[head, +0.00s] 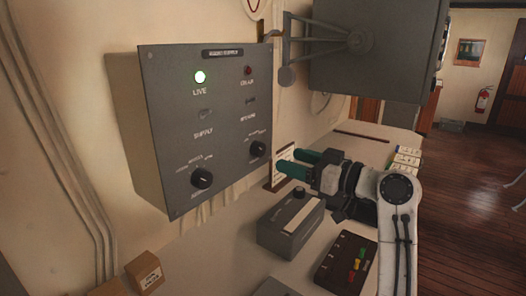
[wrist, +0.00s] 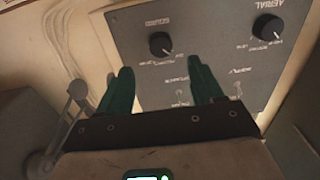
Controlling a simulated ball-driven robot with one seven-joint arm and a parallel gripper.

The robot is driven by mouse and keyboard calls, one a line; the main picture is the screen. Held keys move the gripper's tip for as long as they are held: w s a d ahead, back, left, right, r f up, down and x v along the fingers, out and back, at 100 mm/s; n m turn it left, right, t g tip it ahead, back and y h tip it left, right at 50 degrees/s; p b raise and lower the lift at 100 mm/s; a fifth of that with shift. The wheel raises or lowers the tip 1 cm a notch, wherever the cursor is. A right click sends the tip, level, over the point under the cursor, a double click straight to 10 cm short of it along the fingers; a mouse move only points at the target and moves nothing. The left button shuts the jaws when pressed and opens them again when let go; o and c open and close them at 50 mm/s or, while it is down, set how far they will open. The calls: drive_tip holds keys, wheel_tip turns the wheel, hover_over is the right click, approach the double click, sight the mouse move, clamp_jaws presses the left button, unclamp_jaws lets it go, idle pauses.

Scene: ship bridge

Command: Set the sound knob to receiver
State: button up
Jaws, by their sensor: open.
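The sound knob (head: 258,149) is a round black knob at the lower right of the grey wall panel (head: 170,135). In the wrist view, where the panel is upside down, the sound knob (wrist: 160,44) sits under its SOUND label, with small position labels around it. Its pointer appears to face the lower right there; I cannot read which label it marks. My gripper (head: 289,162) has green fingers and is open and empty, pointing at the panel just right of the knob in the head view. In the wrist view the knob lies between and beyond my fingertips (wrist: 160,68), apparently untouched.
The aerial knob (head: 202,178) is at the panel's lower left. A green LIVE lamp (head: 200,77) is lit; the red lamp (head: 248,71) looks dark. A bracketed grey box (head: 375,55) hangs above my arm. A grey box (head: 292,226) and a dark button box (head: 346,263) sit below.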

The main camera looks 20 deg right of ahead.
sight(262, 151)
drive_tip(key=x, duration=0.8)
drive_tip(key=shift+w+a+p, duration=0.1)
drive_tip(key=shift+a+p, duration=0.05)
drive_tip(key=shift+p, duration=0.25)
drive_tip(key=shift+c, duration=0.3)
drive_tip(key=c, duration=1)
drive_tip(key=shift+m+p, duration=0.35)
drive_tip(key=shift+m, duration=0.05)
drive_tip(key=m+p, duration=0.2)
drive_tip(key=shift+r+m, duration=0.15)
drive_tip(key=shift+m, duration=0.25)
drive_tip(key=shift+m+p, duration=1.6)
drive_tip(key=shift+m, duration=1)
